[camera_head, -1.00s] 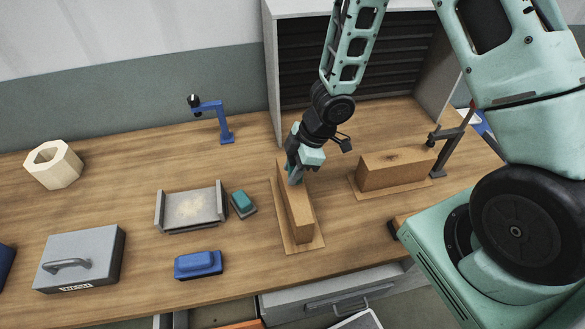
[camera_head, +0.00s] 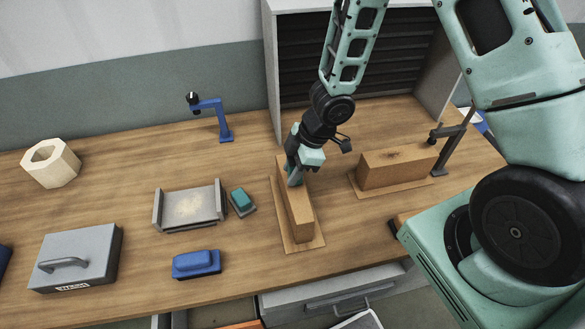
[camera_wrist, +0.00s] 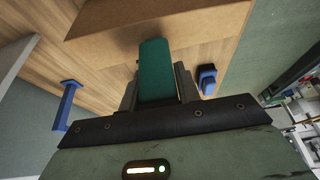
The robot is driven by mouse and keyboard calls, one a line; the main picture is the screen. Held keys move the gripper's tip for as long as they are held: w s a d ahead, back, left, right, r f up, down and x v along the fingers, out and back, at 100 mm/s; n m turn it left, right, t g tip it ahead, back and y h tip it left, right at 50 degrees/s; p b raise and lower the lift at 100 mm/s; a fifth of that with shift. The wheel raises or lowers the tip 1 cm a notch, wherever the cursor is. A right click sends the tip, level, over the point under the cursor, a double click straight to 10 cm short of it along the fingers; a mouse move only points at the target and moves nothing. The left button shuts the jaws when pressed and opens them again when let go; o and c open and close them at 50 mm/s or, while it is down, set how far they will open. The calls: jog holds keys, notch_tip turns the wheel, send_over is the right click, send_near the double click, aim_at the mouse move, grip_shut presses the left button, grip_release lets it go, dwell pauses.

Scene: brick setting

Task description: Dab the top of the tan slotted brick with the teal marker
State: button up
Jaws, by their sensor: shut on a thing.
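My gripper (camera_head: 296,176) is shut on the teal marker (camera_wrist: 156,72), a blocky teal piece between the two fingers in the wrist view. In the head view the marker is mostly hidden by the fingers. A long tan brick (camera_head: 300,216) lies on a thin wooden board, directly below my gripper. The marker's end is at or just above the far part of its top; I cannot tell whether they touch. In the wrist view the brick (camera_wrist: 150,22) fills the top, beyond the marker. A second tan brick (camera_head: 397,168) lies to the right. I cannot make out a slot on either.
Left of the brick are a teal-topped block (camera_head: 242,200), a grey tray (camera_head: 187,222), a blue block (camera_head: 196,264) and a grey case (camera_head: 75,258). A blue stand (camera_head: 224,122) is behind and a dark stand (camera_head: 450,150) is at right. The left bench has free room.

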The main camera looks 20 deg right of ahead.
aim_at(289, 159)
jog(key=shift+f, duration=0.55)
dwell(1.3)
jog(key=shift+r, duration=0.1)
notch_tip(289, 159, up, 7)
jog(key=p, duration=0.7)
dwell(0.6)
